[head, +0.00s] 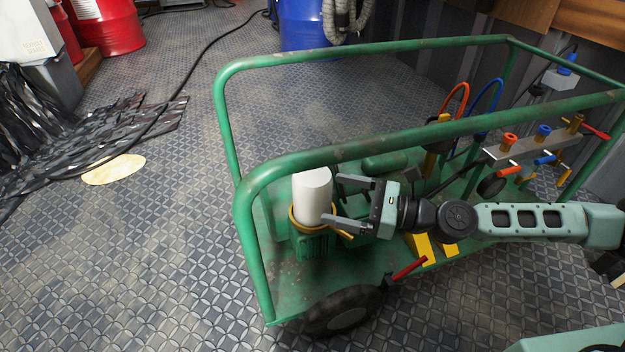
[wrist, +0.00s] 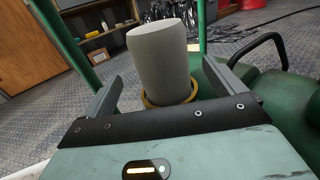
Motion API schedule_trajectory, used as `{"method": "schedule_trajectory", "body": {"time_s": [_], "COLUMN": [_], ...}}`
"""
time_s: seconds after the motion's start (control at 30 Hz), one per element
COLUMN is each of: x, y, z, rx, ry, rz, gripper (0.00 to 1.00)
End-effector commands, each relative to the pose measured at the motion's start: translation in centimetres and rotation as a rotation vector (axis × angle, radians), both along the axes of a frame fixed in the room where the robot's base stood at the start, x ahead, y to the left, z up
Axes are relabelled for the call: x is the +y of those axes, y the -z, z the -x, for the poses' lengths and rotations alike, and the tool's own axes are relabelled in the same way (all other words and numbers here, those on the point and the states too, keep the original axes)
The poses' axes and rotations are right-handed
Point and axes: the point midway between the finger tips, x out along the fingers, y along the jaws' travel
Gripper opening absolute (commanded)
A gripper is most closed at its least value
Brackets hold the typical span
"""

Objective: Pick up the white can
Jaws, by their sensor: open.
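The white can (head: 313,195) stands upright in a yellow ring (head: 294,219) on the green machine inside the cart (head: 340,166). My gripper (head: 339,203) is open just to the right of the can in the head view, with its fingers pointing at it. In the wrist view the can (wrist: 160,58) stands ahead, between the lines of the two open fingers (wrist: 166,92). Its lower end sits in the yellow ring. The fingers do not appear to touch it. The near side of the can's base is partly hidden in the ring.
The cart's green top rail (head: 420,134) passes close beside the can and my arm. Red and blue valves (head: 543,131) and hoses sit at the cart's right end. A black wheel (head: 345,310) is below. A curved black handle (wrist: 262,45) stands right of the can.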

Motion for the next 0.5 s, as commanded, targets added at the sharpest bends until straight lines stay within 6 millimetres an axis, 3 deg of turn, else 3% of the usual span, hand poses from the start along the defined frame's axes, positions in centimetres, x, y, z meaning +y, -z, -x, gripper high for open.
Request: {"method": "schedule_trajectory", "body": {"time_s": [0.1, 0.37, 0.5], "x": [1.6, 3.1, 4.8], "y": [-0.3, -0.1, -0.1], "z": [-0.5, -1.1, -1.8], "rx": [0.001, 0.000, 0.000], "ry": [-0.003, -0.002, -0.003], "rz": [0.001, 0.001, 0.002], "gripper": [0.95, 0.95, 0.95]}}
